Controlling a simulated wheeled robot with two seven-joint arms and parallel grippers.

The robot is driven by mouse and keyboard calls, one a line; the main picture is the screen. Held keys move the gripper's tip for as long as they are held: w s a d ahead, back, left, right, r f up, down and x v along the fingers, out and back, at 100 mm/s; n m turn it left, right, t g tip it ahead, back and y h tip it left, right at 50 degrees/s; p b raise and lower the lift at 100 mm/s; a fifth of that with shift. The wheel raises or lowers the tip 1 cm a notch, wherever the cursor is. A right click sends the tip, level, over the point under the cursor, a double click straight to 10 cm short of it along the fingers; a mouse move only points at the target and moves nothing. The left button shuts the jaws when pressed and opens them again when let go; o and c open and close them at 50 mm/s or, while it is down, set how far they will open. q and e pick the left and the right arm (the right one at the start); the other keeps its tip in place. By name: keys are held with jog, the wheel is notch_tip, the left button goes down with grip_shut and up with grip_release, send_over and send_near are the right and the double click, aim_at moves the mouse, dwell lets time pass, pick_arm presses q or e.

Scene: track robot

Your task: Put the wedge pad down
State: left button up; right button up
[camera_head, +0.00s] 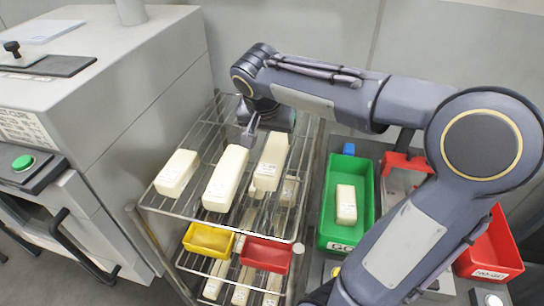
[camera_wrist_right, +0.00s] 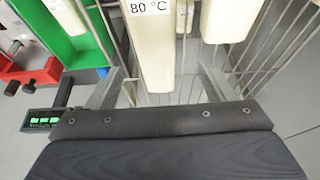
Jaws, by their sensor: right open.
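Several cream wedge pads lie on the top shelf of a wire rack (camera_head: 150,204): a left pad (camera_head: 177,173), a middle pad (camera_head: 226,178) and a right pad (camera_head: 271,160). My right gripper (camera_head: 262,126) is over the rack's far edge, at the far end of the right pad. In the right wrist view its jaws (camera_wrist_right: 162,84) are open and apart, with a pad marked 80 °C (camera_wrist_right: 152,50) between them. Whether they touch it I cannot tell. Another pad (camera_wrist_right: 228,18) lies to the right there. My left gripper is out of view.
A green bin (camera_head: 360,208) holding a cream pad (camera_head: 346,204) stands right of the rack. Yellow (camera_head: 208,241) and red (camera_head: 266,254) trays sit at the rack's front. A grey machine (camera_head: 130,90) stands left.

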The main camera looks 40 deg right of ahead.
aim_at(275, 148)
jog(key=x, duration=0.3)
jog(key=p+x, duration=0.1)
jog(key=x, duration=0.3)
jog(key=shift+s+d+f, duration=0.15)
jog(key=shift+d+f, duration=0.15)
jog(key=shift+c, duration=0.2)
jog(key=c, duration=1.1)
jog(key=shift+r, duration=0.1)
jog(key=shift+c, duration=0.2)
